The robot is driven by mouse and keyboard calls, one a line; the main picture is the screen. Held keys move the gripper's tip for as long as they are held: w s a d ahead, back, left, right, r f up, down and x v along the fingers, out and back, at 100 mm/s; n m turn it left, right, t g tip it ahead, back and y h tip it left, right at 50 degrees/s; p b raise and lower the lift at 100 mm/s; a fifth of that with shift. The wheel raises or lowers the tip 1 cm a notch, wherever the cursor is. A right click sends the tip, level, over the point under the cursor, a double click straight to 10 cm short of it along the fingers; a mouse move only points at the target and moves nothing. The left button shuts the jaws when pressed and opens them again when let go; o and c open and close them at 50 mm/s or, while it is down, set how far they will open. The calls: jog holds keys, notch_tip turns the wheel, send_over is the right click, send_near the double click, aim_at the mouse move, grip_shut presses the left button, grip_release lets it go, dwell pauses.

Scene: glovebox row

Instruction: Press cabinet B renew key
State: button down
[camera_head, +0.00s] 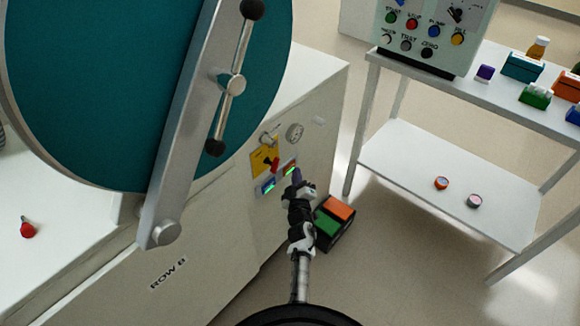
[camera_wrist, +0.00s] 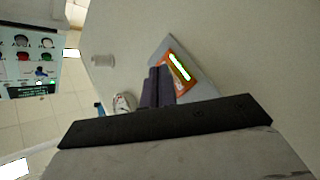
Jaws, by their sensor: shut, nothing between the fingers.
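Cabinet B is the white bench body marked "ROW B" (camera_head: 168,273) in the head view. Its side panel carries a blue-framed unit (camera_head: 268,186) and an orange-red unit (camera_head: 290,168), each with a green lit strip. In the wrist view, the orange unit (camera_wrist: 180,67) with its bright strip lies just beyond and right of my fingertips. My gripper (camera_head: 297,178) is shut and empty, its purple-grey fingers (camera_wrist: 158,86) close to the panel. Whether they touch it I cannot tell. No key marked renew is readable; the fingers may hide part of the orange unit.
A yellow plate with a red lever (camera_head: 266,162) and a round gauge (camera_head: 294,132) sit near the units. A box with orange and green tops (camera_head: 334,222) stands beside my arm. A white shelf table (camera_head: 450,180) is at right. The round teal door (camera_head: 110,80) fills the upper left.

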jog(key=shift+s+d, duration=0.15)
jog(key=shift+d, duration=0.1)
jog(key=s+d+p, duration=0.1)
jog(key=d, duration=0.1)
jog(key=s+d+p, duration=0.2)
jog(key=shift+p, duration=0.3)
jog(key=shift+f, duration=0.1)
dwell(0.9)
